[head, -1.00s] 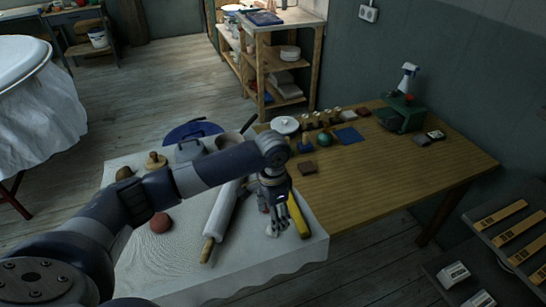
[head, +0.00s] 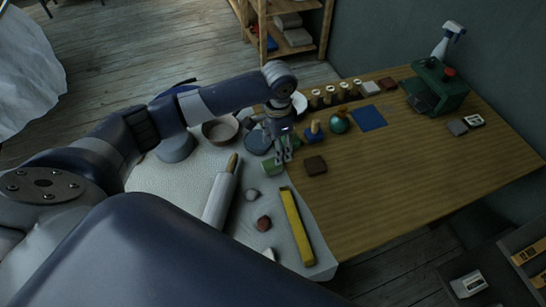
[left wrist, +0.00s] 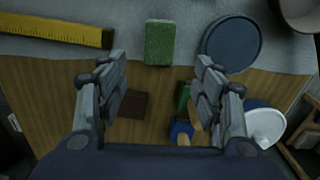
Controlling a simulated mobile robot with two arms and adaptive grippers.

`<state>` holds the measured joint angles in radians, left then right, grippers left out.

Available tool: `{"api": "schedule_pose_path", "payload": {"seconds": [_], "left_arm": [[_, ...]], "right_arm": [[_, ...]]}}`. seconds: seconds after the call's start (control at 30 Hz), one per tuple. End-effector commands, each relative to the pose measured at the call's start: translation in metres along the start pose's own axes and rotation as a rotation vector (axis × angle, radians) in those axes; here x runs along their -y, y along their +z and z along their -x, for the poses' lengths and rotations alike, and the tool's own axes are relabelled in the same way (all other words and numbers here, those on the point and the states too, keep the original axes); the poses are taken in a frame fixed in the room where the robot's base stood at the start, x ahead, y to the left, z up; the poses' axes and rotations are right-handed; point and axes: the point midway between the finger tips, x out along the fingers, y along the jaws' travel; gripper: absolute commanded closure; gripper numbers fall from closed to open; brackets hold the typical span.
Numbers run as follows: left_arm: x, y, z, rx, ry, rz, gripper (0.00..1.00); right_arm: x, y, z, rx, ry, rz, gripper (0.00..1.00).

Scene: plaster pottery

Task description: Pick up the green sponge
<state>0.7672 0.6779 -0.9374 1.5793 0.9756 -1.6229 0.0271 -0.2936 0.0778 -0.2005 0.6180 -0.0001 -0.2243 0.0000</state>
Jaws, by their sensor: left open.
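The green sponge (head: 270,167) lies on the white cloth near the cloth's edge with the wooden table. It is a small block; in the left wrist view the sponge (left wrist: 159,44) shows at the top middle, green on top. My left gripper (head: 284,159) is over the edge of the cloth, just to the right of the sponge in the head view. In the left wrist view my left gripper (left wrist: 160,62) is open and empty, with one finger on either side of the sponge's line. The sponge is not held. My right gripper is not in view.
A dark blue disc (left wrist: 231,44) lies close beside the sponge. A brown block (head: 315,165), a blue-based stamp (head: 314,131) and a teal round object (head: 339,122) stand on the wood nearby. A yellow ruler (head: 297,226) and a rolling pin (head: 219,196) lie on the cloth.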

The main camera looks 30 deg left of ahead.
Motion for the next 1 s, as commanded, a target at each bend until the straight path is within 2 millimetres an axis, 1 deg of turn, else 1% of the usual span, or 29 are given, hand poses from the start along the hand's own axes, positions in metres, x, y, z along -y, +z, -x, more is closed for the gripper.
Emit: {"api": "schedule_pose_path", "payload": {"seconds": [0.03, 0.1, 0.2, 0.27, 0.37, 0.5, 0.6, 0.73, 0.97, 1.0], "left_arm": [[-0.001, 0.001, -0.009, 0.003, 0.002, 0.001, 0.39], [0.0, 0.001, -0.02, 0.003, 0.002, 0.002, 0.39], [0.0, 0.001, -0.032, 0.001, 0.0, 0.003, 0.39], [0.001, 0.001, -0.035, 0.001, -0.001, 0.002, 0.39], [0.0, 0.002, -0.042, 0.001, 0.0, 0.001, 0.39], [-0.001, 0.006, -0.062, 0.003, 0.002, 0.002, 0.39], [-0.001, 0.006, -0.077, 0.002, 0.0, 0.002, 0.39], [-0.001, 0.006, -0.088, 0.001, -0.001, 0.0, 0.39], [-0.001, 0.006, -0.089, 0.0, -0.001, 0.0, 0.39], [-0.001, 0.006, -0.089, 0.0, -0.001, 0.0, 0.46]], "right_arm": [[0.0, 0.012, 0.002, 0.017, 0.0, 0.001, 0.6], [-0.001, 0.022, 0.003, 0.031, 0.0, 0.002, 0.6], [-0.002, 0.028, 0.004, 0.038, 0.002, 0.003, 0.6], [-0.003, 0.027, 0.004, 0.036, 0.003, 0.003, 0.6], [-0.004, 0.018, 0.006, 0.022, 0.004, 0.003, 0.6], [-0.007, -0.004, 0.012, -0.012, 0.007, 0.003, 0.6], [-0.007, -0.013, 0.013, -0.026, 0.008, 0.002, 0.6], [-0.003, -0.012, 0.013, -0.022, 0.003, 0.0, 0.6], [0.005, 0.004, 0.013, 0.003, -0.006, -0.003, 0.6], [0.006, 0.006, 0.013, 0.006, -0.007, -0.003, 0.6]]}}
